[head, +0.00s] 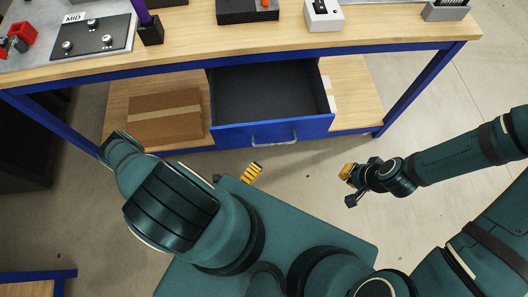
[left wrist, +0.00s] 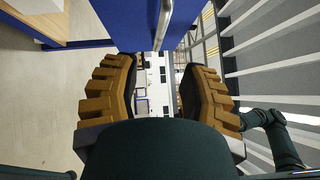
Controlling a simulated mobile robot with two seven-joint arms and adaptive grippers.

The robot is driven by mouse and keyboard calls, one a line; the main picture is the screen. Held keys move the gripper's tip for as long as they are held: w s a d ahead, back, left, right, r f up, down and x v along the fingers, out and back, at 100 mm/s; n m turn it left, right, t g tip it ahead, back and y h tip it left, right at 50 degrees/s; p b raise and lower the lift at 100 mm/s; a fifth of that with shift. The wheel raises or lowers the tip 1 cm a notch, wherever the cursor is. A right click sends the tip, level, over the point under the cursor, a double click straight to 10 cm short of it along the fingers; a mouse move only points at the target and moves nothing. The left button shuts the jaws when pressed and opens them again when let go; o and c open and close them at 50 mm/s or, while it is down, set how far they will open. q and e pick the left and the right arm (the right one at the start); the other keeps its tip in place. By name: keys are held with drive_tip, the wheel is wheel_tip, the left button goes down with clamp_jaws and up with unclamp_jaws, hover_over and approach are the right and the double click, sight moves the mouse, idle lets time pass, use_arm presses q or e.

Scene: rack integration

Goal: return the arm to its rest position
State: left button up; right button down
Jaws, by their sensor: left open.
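My left gripper (head: 252,173) shows as yellow fingers beside my base, in front of the open drawer (head: 272,133) and below its handle in the picture. In the left wrist view its two ribbed yellow fingers (left wrist: 157,95) stand wide apart with nothing between them. The blue drawer front (left wrist: 135,22) and its metal handle (left wrist: 163,22) lie beyond the fingertips, apart from them. My left arm hides part of that side. My right gripper (head: 348,183) hangs over the floor at the right; it looks empty, but its finger opening is unclear.
The drawer sticks out from the blue-framed workbench (head: 385,33) and looks empty. A cardboard box (head: 165,115) lies on the lower shelf. A panel marked MID (head: 92,38), a purple upright item (head: 143,14) and other parts stand on the bench top. Floor at the right is clear.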

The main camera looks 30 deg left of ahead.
use_arm(q)
drive_tip(key=shift+s+a+f, duration=0.1)
drive_tip(key=shift+s, duration=0.55)
